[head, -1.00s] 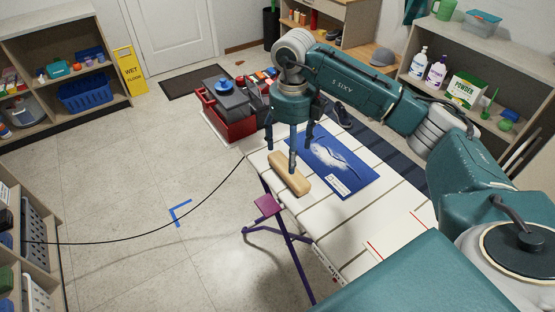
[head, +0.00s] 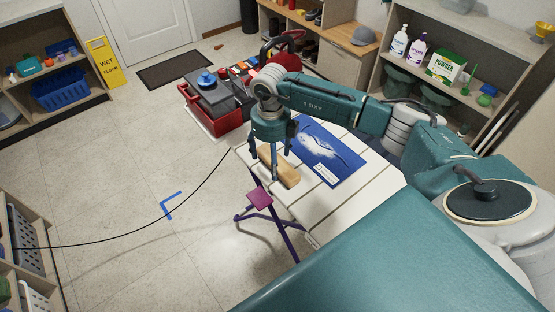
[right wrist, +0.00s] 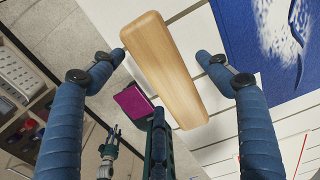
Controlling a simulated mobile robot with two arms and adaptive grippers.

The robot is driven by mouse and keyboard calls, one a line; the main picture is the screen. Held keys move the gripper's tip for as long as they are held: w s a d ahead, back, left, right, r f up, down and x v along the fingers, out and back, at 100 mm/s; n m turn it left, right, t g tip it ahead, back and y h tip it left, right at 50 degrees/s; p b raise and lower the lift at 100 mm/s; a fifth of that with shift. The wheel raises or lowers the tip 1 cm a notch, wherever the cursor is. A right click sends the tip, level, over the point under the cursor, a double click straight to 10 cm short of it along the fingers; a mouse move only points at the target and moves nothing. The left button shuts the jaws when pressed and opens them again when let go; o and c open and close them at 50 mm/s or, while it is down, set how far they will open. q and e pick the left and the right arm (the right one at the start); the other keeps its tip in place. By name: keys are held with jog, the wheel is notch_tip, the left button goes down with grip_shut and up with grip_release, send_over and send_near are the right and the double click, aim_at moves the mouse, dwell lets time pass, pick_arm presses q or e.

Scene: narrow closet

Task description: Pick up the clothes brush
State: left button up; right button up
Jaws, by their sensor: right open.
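The clothes brush, a light wooden block (head: 287,175), lies on the white slatted board (head: 312,213) near its left edge. Its bristles do not show. My right gripper (head: 271,168) is just above the brush, pointing down, with one finger passing in front of it.
A blue printed sheet (head: 327,153) lies on the board right of the brush. A red crate (head: 215,118) with a grey box stands behind. The floor at left is open, crossed by a black cable (head: 150,233).

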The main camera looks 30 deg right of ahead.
jog(key=shift+f, duration=0.45)
jog(key=shift+c, duration=0.5)
jog(key=c, duration=1.2)
pick_arm(q)
jog(key=shift+s+r, duration=0.1)
jog(key=shift+s, duration=0.25)
pick_arm(e)
jog(key=shift+r, duration=0.1)
jog(key=shift+r, duration=0.4)
pick_arm(q)
jog(key=shift+w+f+b, duration=0.15)
jog(key=shift+f+b, duration=0.95)
jog(key=shift+w+f+b, duration=0.1)
jog(key=shift+f+b, duration=1)
pick_arm(e)
notch_tip(320, 180, up, 19)
jog(key=shift+r, duration=0.1)
